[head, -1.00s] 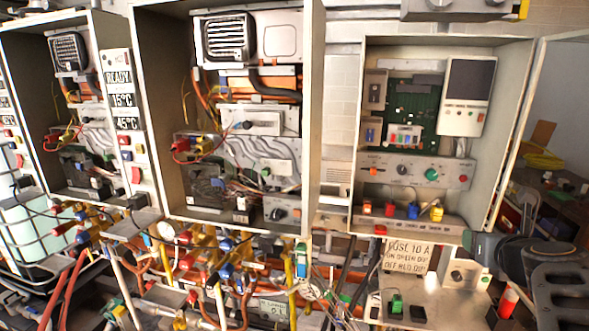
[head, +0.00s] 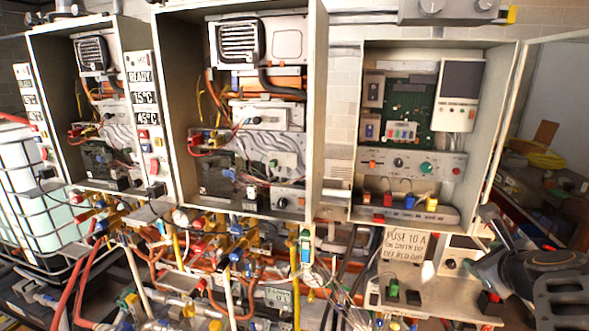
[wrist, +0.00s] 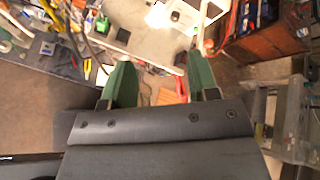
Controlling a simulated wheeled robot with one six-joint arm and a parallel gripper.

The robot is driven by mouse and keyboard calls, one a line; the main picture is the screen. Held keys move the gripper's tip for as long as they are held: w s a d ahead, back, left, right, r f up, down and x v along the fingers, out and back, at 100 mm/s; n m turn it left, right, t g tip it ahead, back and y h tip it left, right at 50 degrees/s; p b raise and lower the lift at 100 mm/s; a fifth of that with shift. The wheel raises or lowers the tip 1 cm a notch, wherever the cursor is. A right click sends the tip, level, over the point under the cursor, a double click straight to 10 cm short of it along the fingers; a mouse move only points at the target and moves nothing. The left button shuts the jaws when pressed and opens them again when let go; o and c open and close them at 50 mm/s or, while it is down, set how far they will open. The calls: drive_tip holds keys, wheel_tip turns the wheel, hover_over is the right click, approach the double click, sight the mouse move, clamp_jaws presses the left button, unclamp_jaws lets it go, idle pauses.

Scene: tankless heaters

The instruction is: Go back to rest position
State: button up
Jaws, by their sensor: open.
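My gripper (wrist: 159,61) shows in the wrist view with its two green fingers spread apart and nothing between them. It hangs over a cluttered area, with a white panel (wrist: 118,32) and the floor showing beyond the fingertips. In the head view dark grey parts of my arm fill the lower right, beside the right cabinet. My fingers cannot be made out there.
The right open cabinet (head: 340,187) holds a circuit board (head: 416,100) and a knob panel (head: 440,166). Below are a fuse sign (head: 405,247) and a white shelf (head: 440,306). Two heater cabinets stand left, above dense pipes. A caged white tank (head: 22,180) is far left.

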drive_tip(key=s+a+f+n+g, duration=0.2)
drive_tip(key=s+a+f+n, duration=0.1)
drive_tip(key=a+n, duration=0.4)
drive_tip(key=s+a+f+n+g+y+b, duration=0.1)
drive_tip(key=a+f+n, duration=0.5)
drive_tip(key=n, duration=0.7)
drive_tip(key=s+a+f+n+g+y+b, duration=0.1)
drive_tip(key=s+a+f+n+g, duration=0.3)
drive_tip(key=a+n, duration=0.4)
drive_tip(key=shift+s+f+n, duration=0.45)
drive_tip(key=shift+f+n, duration=0.15)
drive_tip(key=shift+n, duration=0.9)
